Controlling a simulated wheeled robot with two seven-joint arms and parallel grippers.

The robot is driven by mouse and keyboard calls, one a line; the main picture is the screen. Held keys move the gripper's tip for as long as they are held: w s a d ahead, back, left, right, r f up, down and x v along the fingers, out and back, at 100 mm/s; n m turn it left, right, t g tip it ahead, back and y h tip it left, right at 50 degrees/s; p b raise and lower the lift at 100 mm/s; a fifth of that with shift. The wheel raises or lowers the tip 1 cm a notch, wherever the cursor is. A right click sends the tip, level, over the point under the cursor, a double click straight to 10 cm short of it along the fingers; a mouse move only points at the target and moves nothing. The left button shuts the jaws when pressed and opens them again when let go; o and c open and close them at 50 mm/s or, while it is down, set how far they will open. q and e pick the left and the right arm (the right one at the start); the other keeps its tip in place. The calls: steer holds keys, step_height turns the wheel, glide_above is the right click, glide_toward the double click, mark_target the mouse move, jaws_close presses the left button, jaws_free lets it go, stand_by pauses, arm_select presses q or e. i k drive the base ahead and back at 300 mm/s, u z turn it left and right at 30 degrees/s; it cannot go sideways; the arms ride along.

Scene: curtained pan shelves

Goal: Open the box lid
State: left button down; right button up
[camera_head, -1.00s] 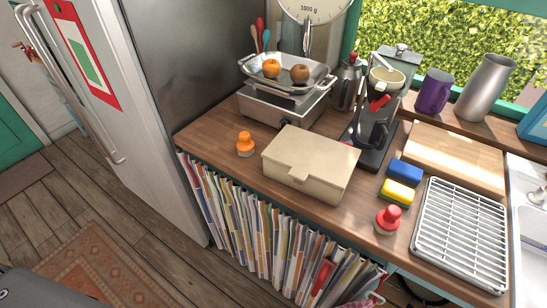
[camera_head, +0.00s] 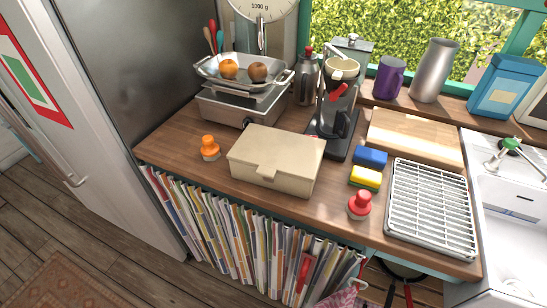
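The beige box (camera_head: 270,176) sits on the wooden counter in the head view. Its lid (camera_head: 277,148) is closed, and a small tab (camera_head: 266,171) sticks out at the middle of its front edge. The front of the box faces me. Neither of my grippers shows in the head view.
An orange stamp-like knob (camera_head: 210,148) stands left of the box, and a red one (camera_head: 359,206) stands to its right. A scale with fruit (camera_head: 243,95) and a coffee maker (camera_head: 338,100) stand behind. Sponges (camera_head: 367,168) and a drying rack (camera_head: 431,208) are at right.

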mark_target(272, 150)
steer(key=u, duration=1.25)
steer(key=k, duration=0.85)
steer(key=z, duration=1.95)
